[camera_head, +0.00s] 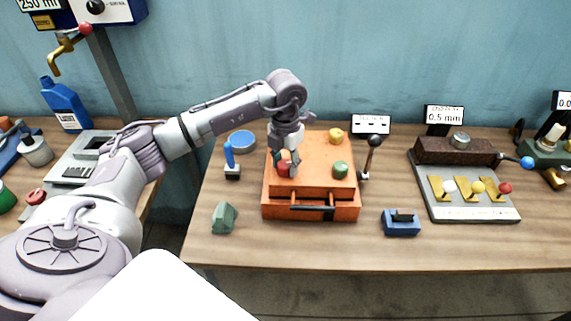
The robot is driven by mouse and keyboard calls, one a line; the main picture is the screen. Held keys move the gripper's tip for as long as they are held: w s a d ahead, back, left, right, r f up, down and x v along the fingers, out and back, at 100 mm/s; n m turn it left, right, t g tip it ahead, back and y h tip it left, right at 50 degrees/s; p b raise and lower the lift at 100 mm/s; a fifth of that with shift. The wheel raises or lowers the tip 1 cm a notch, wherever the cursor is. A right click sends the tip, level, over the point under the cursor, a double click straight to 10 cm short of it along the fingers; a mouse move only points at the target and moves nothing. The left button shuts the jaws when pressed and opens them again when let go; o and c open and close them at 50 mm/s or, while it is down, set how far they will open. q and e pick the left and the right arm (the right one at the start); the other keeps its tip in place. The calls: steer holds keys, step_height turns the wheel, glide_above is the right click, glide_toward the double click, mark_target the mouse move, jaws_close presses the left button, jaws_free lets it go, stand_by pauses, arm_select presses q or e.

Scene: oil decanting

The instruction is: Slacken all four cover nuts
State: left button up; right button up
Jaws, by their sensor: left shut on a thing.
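An orange box with a cover (315,155) stands on the middle of the wooden bench. A yellow nut (336,136) sits at the cover's back right and a green nut (340,170) at its front right. A red nut (284,170) is at the front left. My left gripper (287,163) points down over the front left of the cover and is shut on the red nut. The back left corner of the cover is partly hidden behind my gripper, so I cannot clearly see a nut there. My right gripper is out of view.
A black-knobbed lever (372,156) stands at the box's right side. A blue block (401,223), a green wedge (224,217), a blue-handled tool (231,162) and a blue round dish (242,141) lie around it.

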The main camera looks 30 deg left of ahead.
mark_target(285, 163)
arm_select(q)
steer(key=n+b, duration=0.1)
steer(key=n, duration=0.9)
steer(key=shift+a, duration=0.1)
steer(key=shift+r+n, duration=0.1)
steer(key=shift+n, duration=1.6)
steer(key=o, duration=1.1)
steer(key=shift+o, duration=0.2)
step_height(285, 163, up, 12)
